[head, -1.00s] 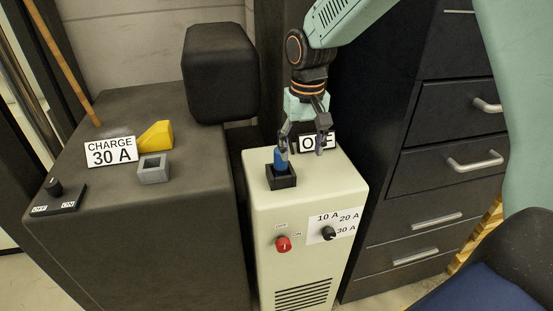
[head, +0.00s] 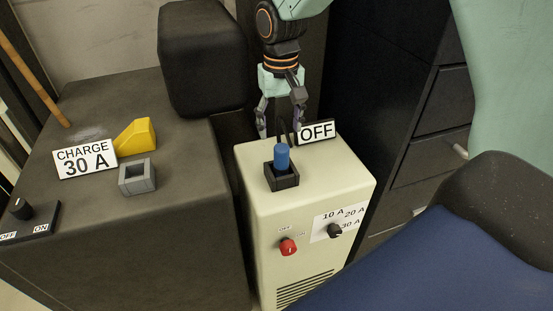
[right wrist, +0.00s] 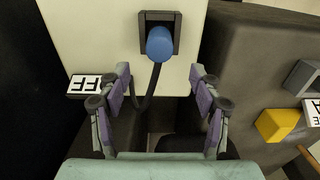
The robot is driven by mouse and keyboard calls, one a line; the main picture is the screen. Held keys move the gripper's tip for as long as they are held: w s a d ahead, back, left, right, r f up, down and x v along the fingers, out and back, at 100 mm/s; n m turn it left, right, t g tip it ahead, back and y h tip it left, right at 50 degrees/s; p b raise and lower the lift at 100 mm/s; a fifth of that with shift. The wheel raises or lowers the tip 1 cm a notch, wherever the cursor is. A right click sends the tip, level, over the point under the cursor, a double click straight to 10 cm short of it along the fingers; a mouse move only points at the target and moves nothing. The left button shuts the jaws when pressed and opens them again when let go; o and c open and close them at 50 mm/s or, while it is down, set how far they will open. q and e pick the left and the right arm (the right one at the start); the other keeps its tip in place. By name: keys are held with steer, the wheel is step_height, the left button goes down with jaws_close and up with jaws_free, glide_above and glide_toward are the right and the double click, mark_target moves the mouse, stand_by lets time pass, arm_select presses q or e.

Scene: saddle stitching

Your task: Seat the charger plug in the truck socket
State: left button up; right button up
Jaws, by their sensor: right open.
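The charger plug (head: 282,158) is a blue cylinder standing upright in a black square holder (head: 283,181) on top of the cream charger cabinet (head: 262,218). A dark cable runs from the plug in the right wrist view (right wrist: 150,92). The truck socket (head: 137,178) is a grey square block with an open top on the dark truck body (head: 180,205). My right gripper (head: 280,127) is open and empty, behind and above the plug. In the right wrist view the plug (right wrist: 160,43) lies ahead of the open fingers, apart from them. My left gripper is not in view.
An OFF sign (head: 318,131) stands on the cabinet beside the gripper. A CHARGE 30 A sign (head: 85,160) and yellow wedge (head: 136,137) sit by the socket. A dark padded block (head: 203,60) rises behind. The cabinet front has a red knob (head: 288,247) and black dial (head: 334,231).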

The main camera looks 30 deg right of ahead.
mark_target(283, 147)
steer(key=f, duration=0.4)
steer(key=s+f, duration=0.1)
steer(key=f, duration=0.1)
steer(key=shift+d+f, duration=0.1)
steer(key=shift+f, duration=0.2)
steer(key=shift+a+f, duration=0.3)
steer(key=shift+f, duration=0.05)
steer(key=shift+s+r, duration=0.1)
steer(key=shift+d, duration=0.25)
steer(key=shift+c, duration=1.3)
steer(key=shift+a, duration=0.25)
steer(key=c, duration=0.6)
steer(key=shift+d, duration=0.2)
steer(key=c, duration=0.4)
jaws_close()
